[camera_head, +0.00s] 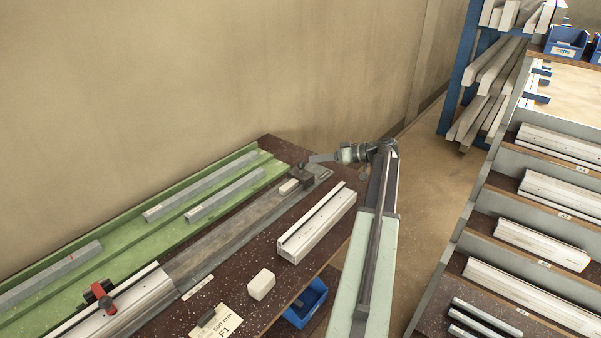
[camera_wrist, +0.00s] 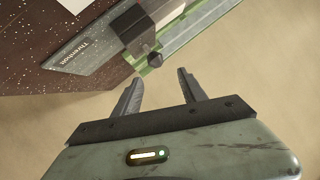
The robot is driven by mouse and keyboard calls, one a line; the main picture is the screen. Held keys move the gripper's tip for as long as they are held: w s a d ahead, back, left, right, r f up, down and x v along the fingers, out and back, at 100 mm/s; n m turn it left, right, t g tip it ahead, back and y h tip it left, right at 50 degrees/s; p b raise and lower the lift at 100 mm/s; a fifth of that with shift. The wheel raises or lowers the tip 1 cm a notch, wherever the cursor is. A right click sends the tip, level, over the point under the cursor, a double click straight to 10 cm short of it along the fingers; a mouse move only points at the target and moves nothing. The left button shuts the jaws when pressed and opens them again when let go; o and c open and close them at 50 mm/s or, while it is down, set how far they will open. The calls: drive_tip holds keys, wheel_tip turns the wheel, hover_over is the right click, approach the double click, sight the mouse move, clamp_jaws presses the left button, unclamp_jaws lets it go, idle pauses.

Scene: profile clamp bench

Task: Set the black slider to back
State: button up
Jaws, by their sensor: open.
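The black slider (camera_head: 301,175) is a small dark block at the far right end of the grey rail on the bench, by a small pale block. In the wrist view, a dark block (camera_wrist: 134,28) with a round black knob (camera_wrist: 155,60) sits at the end of a grey plate; it looks like this slider. My gripper (camera_head: 311,160) is at the far end of the rail, close to the slider. In the wrist view, my gripper (camera_wrist: 159,76) is open and empty. The knob lies just beyond the fingertips, roughly in line with the gap, apart from both fingers.
A red clamp lever (camera_head: 106,302) sits on a silver profile at the near left. A white profile (camera_head: 318,225), a white block (camera_head: 261,284) and a label card lie on the speckled bench. A blue bin (camera_head: 306,304) hangs at the front edge. A profile rack (camera_head: 480,205) stands right.

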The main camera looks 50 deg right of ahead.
sight(301, 164)
drive_tip(key=shift+f+b, duration=0.3)
drive_tip(key=shift+f, duration=0.4)
drive_tip(key=shift+w, duration=0.1)
drive_tip(key=b+x, duration=0.2)
drive_tip(key=x, duration=0.5)
drive_tip(key=shift+w+a+f+b, duration=0.1)
drive_tip(key=shift+w+f+b, duration=0.05)
drive_tip(key=shift+w+b, duration=0.2)
drive_tip(key=shift+s, duration=0.1)
clamp_jaws()
idle(0.4)
